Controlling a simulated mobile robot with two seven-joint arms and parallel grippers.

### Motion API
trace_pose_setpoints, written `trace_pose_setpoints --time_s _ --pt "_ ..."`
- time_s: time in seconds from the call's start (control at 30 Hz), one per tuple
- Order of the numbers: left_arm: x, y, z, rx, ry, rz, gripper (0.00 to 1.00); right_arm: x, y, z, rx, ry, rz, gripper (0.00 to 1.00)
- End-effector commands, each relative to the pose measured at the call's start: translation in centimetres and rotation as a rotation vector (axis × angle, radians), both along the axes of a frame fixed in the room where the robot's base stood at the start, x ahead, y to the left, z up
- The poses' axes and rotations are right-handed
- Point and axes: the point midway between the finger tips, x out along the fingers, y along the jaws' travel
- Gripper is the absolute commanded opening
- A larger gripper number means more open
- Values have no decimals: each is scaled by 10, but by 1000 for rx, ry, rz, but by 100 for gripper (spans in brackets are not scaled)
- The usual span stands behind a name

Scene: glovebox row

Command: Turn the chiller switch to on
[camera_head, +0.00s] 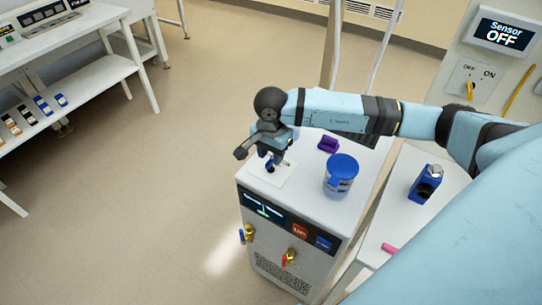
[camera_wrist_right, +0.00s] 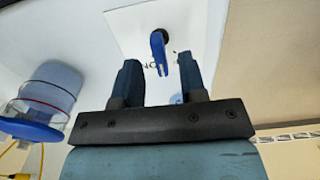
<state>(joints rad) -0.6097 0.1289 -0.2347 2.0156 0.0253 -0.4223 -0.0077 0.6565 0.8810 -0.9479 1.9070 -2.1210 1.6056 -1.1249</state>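The chiller (camera_head: 300,215) is a light box with a dark display panel on its front. A white switch plate (camera_head: 287,178) lies on its top, with part of an ON label showing. The blue chiller switch (camera_wrist_right: 158,50) is a small lever on a dark round pivot. My right gripper (camera_wrist_right: 160,85) is open, with one finger on each side of the lever's free end and visible gaps between. In the head view my right gripper (camera_head: 272,158) is just over the plate and hides part of it. My left gripper is not in view.
A blue-lidded jar (camera_head: 340,175) and a purple object (camera_head: 328,144) stand on the chiller top, near my right arm. A blue device (camera_head: 425,184) is on the table at right. A wall display (camera_head: 502,35) reads Sensor OFF, above a yellow switch (camera_head: 470,89).

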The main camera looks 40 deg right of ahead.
Motion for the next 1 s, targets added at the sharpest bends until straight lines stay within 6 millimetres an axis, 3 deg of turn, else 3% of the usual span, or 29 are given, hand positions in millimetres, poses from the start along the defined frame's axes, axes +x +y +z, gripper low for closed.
trace_pose_setpoints --time_s 0.17,0.47,0.63,1.0 --pt "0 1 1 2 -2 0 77 0 0 -14 0 1 1 38" --pt "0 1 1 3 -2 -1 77 0 0 -17 0 0 1 38" --pt "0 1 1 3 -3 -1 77 0 0 -17 0 0 1 2" --pt "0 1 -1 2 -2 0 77 0 0 -17 0 0 -32 0"
